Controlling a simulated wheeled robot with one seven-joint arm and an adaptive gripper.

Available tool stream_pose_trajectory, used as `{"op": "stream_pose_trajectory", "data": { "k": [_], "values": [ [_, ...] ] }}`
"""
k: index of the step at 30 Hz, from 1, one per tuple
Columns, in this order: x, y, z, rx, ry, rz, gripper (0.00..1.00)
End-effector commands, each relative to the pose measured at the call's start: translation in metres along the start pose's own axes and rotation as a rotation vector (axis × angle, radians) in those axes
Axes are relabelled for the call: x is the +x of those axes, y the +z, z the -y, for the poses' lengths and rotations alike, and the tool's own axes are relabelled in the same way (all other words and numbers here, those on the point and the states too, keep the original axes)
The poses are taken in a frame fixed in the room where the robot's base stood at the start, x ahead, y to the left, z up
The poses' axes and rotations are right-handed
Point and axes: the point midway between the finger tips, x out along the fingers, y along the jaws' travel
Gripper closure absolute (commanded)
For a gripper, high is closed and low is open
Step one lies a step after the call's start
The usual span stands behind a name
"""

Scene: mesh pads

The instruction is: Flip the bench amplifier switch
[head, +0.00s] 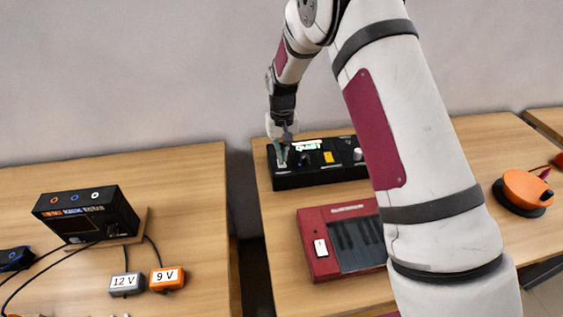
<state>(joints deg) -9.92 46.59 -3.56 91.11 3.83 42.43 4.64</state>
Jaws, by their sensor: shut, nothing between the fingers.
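A long black box (321,181), apparently the bench amplifier, lies on the right-hand table. Its top has a lit green label, a yellow part (328,157) and a pale round knob (358,154). My gripper (282,162) points down at the left end of its top, with the fingers shut and empty. A small pale piece, perhaps the switch, shows at the fingertips. The fingers partly cover it, so I cannot tell its position or whether they touch it. My arm hides the box's right end.
A red keyboard device (311,246) with a white switch (320,248) sits in front of the box. An orange round device (524,188) is at far right. A black supply unit (87,215) and 12 V (125,284) and 9 V (167,278) blocks are on the left table. A gap separates the tables.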

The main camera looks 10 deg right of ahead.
Motion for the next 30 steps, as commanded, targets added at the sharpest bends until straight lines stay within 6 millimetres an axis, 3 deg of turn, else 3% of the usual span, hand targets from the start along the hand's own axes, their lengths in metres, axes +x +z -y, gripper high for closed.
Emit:
{"op": "stream_pose_trajectory", "data": {
  "k": [30],
  "values": [
    [0.0054,0.0000,0.0000,0.000,0.000,0.001,1.00]
  ]
}}
